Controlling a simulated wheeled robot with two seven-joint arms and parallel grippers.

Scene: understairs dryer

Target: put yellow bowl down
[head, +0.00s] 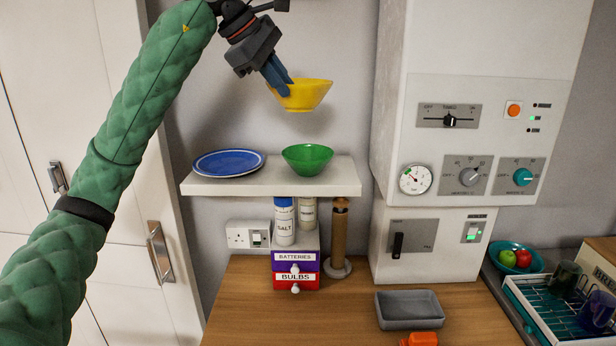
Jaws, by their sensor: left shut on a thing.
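The yellow bowl (305,95) is upright in the air in the head view, above the white shelf and apart from it. My left gripper (278,80) is shut on the bowl's left rim. The white shelf (275,184) holds a blue plate (228,163) on its left and a green bowl (307,158) near its middle. The yellow bowl hangs above the green bowl with a clear gap. My right gripper is not in the head view.
A white boiler panel (470,140) stands right of the shelf. The shelf's right end is bare. Below are a salt container (284,225), small drawers (296,270), a pepper mill (339,235) and a grey tray (408,312) on the wooden counter (240,310). A dish rack (550,310) is at right.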

